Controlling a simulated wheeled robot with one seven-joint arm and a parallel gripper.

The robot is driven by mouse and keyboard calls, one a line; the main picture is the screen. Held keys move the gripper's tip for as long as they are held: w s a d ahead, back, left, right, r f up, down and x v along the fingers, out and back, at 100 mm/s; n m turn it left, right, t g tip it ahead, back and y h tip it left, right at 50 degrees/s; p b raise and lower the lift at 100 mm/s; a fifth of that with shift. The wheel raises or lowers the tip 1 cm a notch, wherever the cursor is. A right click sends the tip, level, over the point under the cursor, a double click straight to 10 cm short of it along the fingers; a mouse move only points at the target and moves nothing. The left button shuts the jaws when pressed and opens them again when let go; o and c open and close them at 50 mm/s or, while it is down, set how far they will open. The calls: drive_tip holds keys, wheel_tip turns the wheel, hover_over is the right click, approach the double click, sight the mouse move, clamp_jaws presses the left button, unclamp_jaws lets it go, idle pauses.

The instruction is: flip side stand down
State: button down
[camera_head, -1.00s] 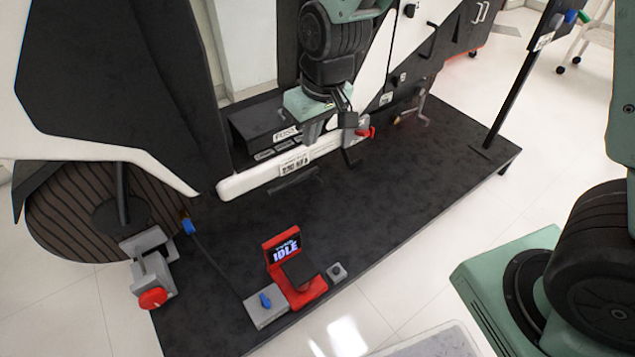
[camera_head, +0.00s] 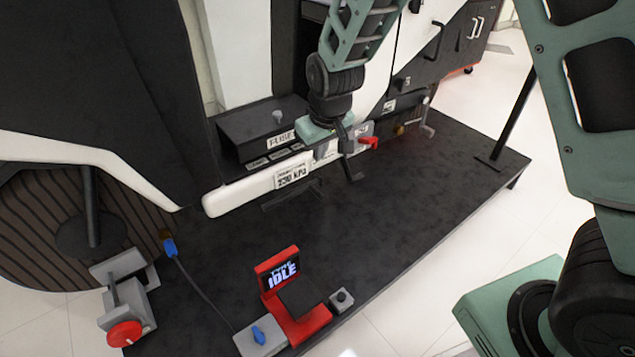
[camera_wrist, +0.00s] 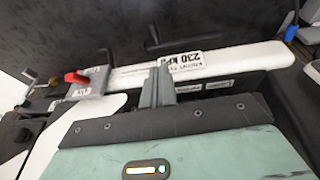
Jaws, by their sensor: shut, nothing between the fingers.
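My gripper (camera_head: 322,150) is shut and empty, pointing down beside the white beam (camera_head: 240,193) of the vehicle. In the wrist view its grey fingers (camera_wrist: 158,85) overlap the beam's edge; I cannot tell whether they touch. A dark bar (camera_head: 290,193) lies under the beam's pressure label and may be the side stand; a dark bar also shows past the beam in the wrist view (camera_wrist: 180,44). A dark L-shaped piece (camera_head: 354,174) hangs near the gripper, partly hidden at its top. A red lever (camera_head: 368,143) on a grey bracket is just right of it.
A red stand with an "IDLE" screen (camera_head: 283,272) and a blue-handled box (camera_head: 260,338) stand on the black platform (camera_head: 400,215). A grey clamp with a red knob (camera_head: 124,334) is at front left. A dark post (camera_head: 515,100) rises at the right edge. Mid-platform is clear.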

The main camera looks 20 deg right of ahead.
drive_tip(key=b, duration=0.7)
approach(316, 191)
drive_tip(key=x, duration=0.5)
drive_tip(key=shift+w+a+f, duration=0.1)
drive_tip(key=shift+a+f, duration=0.05)
drive_tip(key=shift+a, duration=0.05)
drive_tip(key=shift+d+f+b, duration=0.1)
drive_tip(key=shift+f+b, duration=0.3)
drive_tip(key=shift+f, duration=0.2)
drive_tip(key=shift+w+d+f, duration=0.1)
drive_tip(key=shift+d+f, duration=0.05)
